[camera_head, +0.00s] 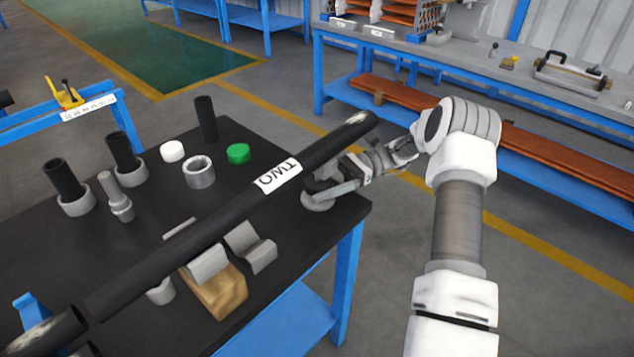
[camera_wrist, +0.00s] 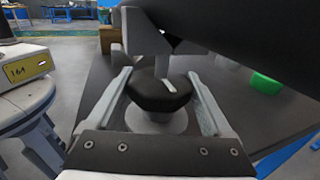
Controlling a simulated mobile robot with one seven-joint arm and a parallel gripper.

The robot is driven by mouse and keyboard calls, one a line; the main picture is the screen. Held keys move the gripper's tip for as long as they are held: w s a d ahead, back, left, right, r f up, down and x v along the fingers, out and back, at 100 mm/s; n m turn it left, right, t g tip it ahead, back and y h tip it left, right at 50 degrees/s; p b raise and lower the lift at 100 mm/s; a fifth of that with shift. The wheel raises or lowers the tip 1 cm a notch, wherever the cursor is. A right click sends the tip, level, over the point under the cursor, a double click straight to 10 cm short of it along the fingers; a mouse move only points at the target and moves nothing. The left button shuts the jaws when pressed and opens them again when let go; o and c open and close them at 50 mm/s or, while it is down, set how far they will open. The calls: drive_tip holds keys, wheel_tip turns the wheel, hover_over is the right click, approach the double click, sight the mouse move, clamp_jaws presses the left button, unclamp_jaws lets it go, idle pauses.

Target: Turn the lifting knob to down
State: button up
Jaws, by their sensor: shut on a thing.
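The lifting knob shows in the wrist view as a dark knob (camera_wrist: 158,95) with a short light mark on top, set on a round grey base (camera_wrist: 160,122). My gripper (camera_wrist: 161,88) has one finger on each side of the knob and is shut on it. In the head view my gripper (camera_head: 322,186) is at the right end of the black table, low over the grey base (camera_head: 318,204). The knob itself is mostly hidden there by my fingers. I cannot read any up or down label.
A long black pipe marked TWO (camera_head: 225,215) runs diagonally just beside my gripper, resting over grey supports and a wooden block (camera_head: 222,294). A green cap (camera_head: 238,154), white cap (camera_head: 172,151) and grey ring (camera_head: 199,172) stand behind it on the black table (camera_head: 335,235).

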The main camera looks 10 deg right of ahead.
idle(0.4)
drive_tip(key=o, duration=1.1)
drive_tip(key=shift+o, duration=0.2)
drive_tip(key=shift+d, duration=0.1)
